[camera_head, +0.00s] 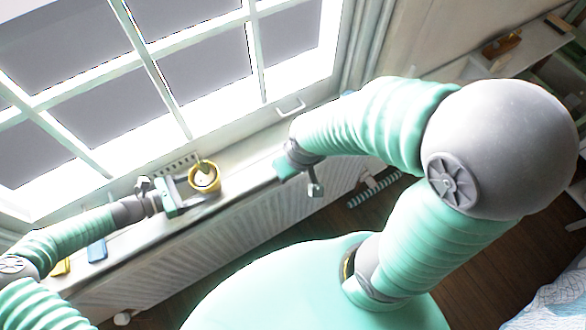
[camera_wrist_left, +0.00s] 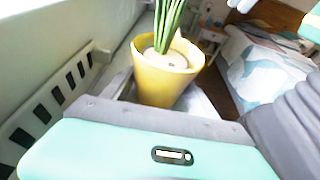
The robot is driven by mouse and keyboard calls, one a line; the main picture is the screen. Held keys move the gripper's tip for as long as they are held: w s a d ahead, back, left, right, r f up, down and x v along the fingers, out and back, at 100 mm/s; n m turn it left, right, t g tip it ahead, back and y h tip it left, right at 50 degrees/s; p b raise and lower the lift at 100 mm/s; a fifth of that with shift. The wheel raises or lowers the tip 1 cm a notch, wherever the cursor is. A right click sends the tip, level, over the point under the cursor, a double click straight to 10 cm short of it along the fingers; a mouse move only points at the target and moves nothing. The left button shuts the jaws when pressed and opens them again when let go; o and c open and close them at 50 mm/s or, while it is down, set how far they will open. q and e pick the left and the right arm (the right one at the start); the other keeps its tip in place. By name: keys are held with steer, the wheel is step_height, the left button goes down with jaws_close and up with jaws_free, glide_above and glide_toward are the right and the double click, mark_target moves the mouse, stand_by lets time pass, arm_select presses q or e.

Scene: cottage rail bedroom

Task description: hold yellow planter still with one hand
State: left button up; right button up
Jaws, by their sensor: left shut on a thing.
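The yellow planter (camera_head: 205,187) stands upright on the window sill (camera_head: 245,180). In the left wrist view the planter (camera_wrist_left: 163,84) fills the upper middle, with pale soil and green stems rising out of the top edge. My left gripper (camera_head: 187,191) reaches it from the left along the sill and is shut on the planter; its fingertips are hard to make out. My right gripper (camera_head: 302,172) hangs to the right of the planter, apart from it, by the sill's front edge. I cannot tell whether its jaws are open.
A blue item (camera_head: 97,251) and a small yellow item (camera_head: 61,267) lie on the sill at the left. A white radiator (camera_head: 235,235) runs below the sill. The window with its handle (camera_head: 290,107) is behind. A bed (camera_wrist_left: 265,60) shows beyond the planter in the left wrist view.

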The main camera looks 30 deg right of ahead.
arm_select(q)
steer(key=o, duration=0.8)
steer(key=shift+w+a, duration=0.1)
steer(key=shift+a, duration=0.1)
steer(key=shift+o, duration=1.2)
steer(key=shift+d, duration=0.1)
